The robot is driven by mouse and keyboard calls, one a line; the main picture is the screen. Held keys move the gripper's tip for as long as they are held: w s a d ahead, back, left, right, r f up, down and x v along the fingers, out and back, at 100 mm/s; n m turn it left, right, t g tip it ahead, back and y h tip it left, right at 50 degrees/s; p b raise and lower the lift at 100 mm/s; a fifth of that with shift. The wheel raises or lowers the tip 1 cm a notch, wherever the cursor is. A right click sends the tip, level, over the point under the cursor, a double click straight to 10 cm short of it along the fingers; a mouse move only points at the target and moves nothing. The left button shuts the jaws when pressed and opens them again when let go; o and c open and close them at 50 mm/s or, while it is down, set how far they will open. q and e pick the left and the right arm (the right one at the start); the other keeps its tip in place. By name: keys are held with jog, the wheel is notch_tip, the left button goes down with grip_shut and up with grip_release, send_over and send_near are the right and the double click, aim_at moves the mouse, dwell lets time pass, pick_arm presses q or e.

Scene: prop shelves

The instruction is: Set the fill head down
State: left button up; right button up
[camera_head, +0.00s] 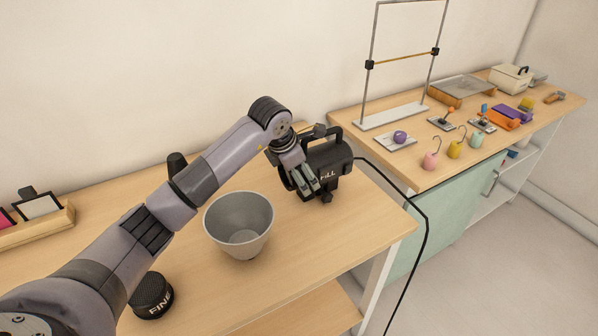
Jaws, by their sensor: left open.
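The fill head (333,157) is a black lamp-like unit marked "FILL", with a handle on top and a black cable running off to the right. It is at the right part of the near wooden table, and its base seems to rest on the tabletop. My left gripper (318,190) is open, in front of the fill head's left side and overlapping it in the picture. I cannot tell whether the fingers touch it. The gripper partly hides the fill head's left end. My right gripper is not in view.
A grey bucket (239,223) stands on the near table (290,262), left of the gripper. A black round piece marked "FINE" (152,295) sits at the lower left. A wooden card holder (40,228) is far left. The right bench (440,170) holds a metal frame and several small props.

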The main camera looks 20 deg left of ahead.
pick_arm(q)
jog(key=d+v, duration=0.1)
jog(key=v, duration=1)
jog(key=shift+a+b, duration=0.35)
jog(key=shift+a, duration=0.15)
jog(key=shift+s, duration=0.1)
